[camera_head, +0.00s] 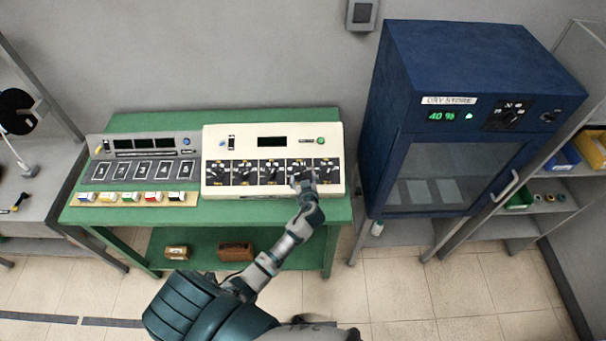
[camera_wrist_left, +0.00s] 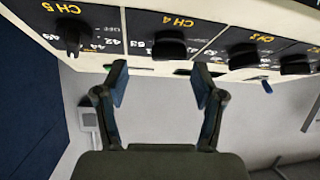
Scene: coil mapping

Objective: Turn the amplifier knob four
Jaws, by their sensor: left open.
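The cream amplifier (camera_head: 272,144) stands on the right part of the green bench, with a row of black knobs on dark panels along its front. In the left wrist view the knob labelled CH 4 (camera_wrist_left: 169,49) lies just beyond and between my fingertips, apart from them. The CH 5 knob (camera_wrist_left: 74,36) is at the left and the CH 3 knob (camera_wrist_left: 243,58) at the right. My left gripper (camera_wrist_left: 160,84) is open and empty. In the head view my left gripper (camera_head: 303,181) is at the amplifier's right front and partly hides the knobs there. My right gripper is not in view.
A grey unit (camera_head: 142,160) with several coloured blocks in front stands left of the amplifier on the green bench (camera_head: 335,211). A blue dry store cabinet (camera_head: 400,110) stands close on the right. Two brown boxes lie on the lower shelf.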

